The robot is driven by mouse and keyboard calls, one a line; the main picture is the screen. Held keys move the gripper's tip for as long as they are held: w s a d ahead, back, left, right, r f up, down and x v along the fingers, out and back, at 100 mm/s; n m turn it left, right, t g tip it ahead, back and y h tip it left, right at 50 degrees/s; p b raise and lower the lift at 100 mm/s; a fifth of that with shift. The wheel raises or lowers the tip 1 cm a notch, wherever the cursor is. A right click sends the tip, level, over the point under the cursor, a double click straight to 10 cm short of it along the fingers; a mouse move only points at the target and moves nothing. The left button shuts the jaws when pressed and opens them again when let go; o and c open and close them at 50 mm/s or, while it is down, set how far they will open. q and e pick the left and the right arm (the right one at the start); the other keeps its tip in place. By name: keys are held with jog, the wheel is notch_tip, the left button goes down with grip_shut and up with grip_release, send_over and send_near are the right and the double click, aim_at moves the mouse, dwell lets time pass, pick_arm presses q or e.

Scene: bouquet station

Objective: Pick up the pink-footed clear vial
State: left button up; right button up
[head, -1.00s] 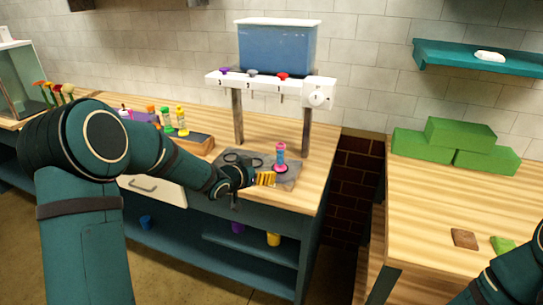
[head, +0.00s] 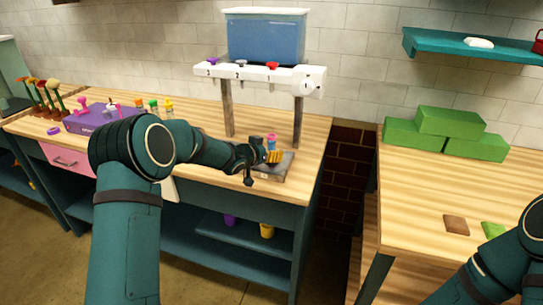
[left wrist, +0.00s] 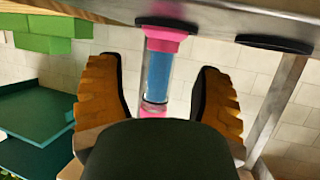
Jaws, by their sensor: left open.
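The clear vial (head: 271,140) has a pink foot and a pink top and holds blue contents. It stands upright on a grey slab under the dispenser. My left gripper (head: 270,157) is at the vial's near side. In the left wrist view, which looks upside down, the vial (left wrist: 158,75) is between the two orange-padded fingers of my open left gripper (left wrist: 160,90), with a gap on each side. Its pink foot sits at a dark disc on the slab. The vial's lower part is hidden by my gripper in the head view. My right gripper is out of view.
The grey slab (head: 288,170) lies near the bench's front edge. The dispenser (head: 258,75) with a blue tank stands over it. A purple box (head: 92,119) and flowers (head: 45,92) are at left. Green blocks (head: 447,134) rest on the right-hand table, beyond a gap.

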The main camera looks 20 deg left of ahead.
pick_arm(q)
jog(key=shift+x, duration=1.35)
grip_shut()
